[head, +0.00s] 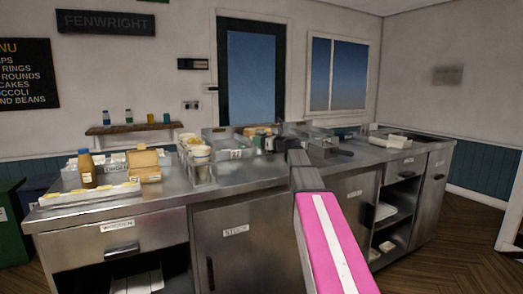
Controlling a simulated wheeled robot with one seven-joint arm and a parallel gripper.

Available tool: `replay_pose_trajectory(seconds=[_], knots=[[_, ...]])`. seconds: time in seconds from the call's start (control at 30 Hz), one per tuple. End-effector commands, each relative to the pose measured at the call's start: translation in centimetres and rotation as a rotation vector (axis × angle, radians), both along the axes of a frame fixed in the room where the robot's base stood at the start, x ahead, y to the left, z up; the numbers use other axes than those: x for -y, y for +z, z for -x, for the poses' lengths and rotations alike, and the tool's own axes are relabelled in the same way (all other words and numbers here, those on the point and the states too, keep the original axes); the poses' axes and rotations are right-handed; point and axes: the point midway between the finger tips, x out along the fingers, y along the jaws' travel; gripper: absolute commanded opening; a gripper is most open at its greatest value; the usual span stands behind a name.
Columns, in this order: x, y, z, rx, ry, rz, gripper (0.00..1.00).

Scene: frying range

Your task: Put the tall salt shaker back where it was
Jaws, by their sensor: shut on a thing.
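My pink, white-striped arm reaches from the bottom of the head view over the steel counter (235,182). My gripper (270,143) is the small dark shape at the arm's far end, low over the back of the counter. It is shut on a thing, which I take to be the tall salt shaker. The shaker is too small and too covered by the arm to make out clearly, including whether it is upright or touches the counter.
A sauce bottle (87,169) and a cardboard box (145,165) stand at the counter's left. Stacked cups (200,154) stand right of them. Dark equipment (328,149) lies just right of the arm. A wall shelf (133,128) holds small bottles. The counter's front middle is bare.

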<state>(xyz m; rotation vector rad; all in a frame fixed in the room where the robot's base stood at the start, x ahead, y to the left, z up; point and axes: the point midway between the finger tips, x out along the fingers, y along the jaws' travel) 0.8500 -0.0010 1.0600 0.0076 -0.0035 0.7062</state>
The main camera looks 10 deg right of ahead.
Motion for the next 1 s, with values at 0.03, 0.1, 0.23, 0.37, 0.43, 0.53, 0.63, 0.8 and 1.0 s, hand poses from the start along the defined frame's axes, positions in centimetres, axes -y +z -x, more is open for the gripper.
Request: replay_pose_trajectory(seconds=[0.03, 0.1, 0.23, 0.37, 0.43, 0.53, 0.63, 0.8, 1.0], knots=[[0.0, -0.3, 0.0, -0.001, 0.0, -0.001, 0.12], [0.0, -0.9, 0.0, -0.001, 0.0, -0.002, 0.12], [0.0, -2.7, 0.1, -0.002, 0.0, -0.001, 0.12], [0.0, -3.9, 0.0, -0.001, 0.0, -0.001, 0.12], [0.0, -3.9, 0.0, 0.001, 0.0, -0.001, 0.12], [0.0, -3.9, 0.0, 0.001, 0.0, -0.001, 0.12], [0.0, -3.9, 0.0, 0.0, 0.0, 0.0, 0.12], [0.0, -4.2, 0.0, 0.0, 0.0, 0.0, 0.75], [0.0, -4.2, 0.0, 0.0, 0.0, 0.0, 0.78]])
